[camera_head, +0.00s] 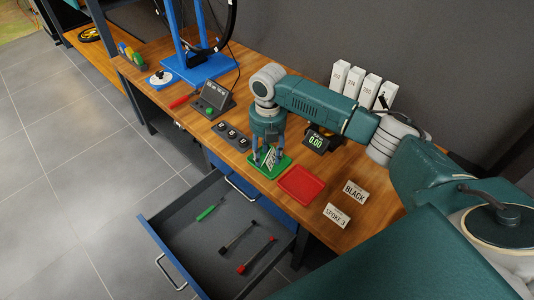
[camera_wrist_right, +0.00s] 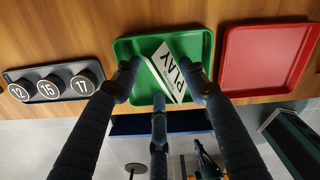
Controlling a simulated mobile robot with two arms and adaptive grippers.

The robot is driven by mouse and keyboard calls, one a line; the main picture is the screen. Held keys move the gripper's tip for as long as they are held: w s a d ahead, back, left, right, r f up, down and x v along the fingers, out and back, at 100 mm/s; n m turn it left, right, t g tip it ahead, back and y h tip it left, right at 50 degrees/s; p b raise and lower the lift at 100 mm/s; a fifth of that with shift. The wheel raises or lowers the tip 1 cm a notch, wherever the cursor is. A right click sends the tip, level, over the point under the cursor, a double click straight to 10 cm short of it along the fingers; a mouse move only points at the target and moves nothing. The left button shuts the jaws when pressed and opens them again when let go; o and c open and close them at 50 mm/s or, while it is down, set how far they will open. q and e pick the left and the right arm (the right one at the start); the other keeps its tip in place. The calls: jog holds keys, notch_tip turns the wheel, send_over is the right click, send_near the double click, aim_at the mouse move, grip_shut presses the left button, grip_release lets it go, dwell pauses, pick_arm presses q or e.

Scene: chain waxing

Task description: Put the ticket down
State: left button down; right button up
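The ticket (camera_wrist_right: 172,70) is a white tent-shaped card with PLAY printed on it. It is in the green tray (camera_wrist_right: 204,42), tilted in the right wrist view. In the head view the ticket (camera_head: 270,158) shows partly behind my fingers, over the green tray (camera_head: 284,163). My right gripper (camera_head: 266,160) points down over the tray. Its three fingers (camera_wrist_right: 160,78) are spread around the ticket, with a small gap seen at the left fingertip; contact at the other fingers is unclear. My left gripper is not in view.
A red tray (camera_head: 301,185) lies right of the green one. A dark holder with numbered round pieces (camera_head: 231,135) lies left. A scale (camera_head: 318,140) stands behind. Cards reading BLACK (camera_head: 355,193) and SPOKE 3 (camera_head: 336,215) lie right. An open drawer (camera_head: 213,238) holds tools in front.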

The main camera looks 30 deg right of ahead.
jog(key=shift+r, duration=0.4)
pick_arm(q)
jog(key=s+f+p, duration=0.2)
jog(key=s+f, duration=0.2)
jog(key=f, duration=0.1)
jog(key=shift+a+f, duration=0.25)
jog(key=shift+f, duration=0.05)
pick_arm(e)
notch_tip(320, 180, up, 11)
jog(key=shift+r, duration=0.2)
jog(key=shift+s, duration=0.1)
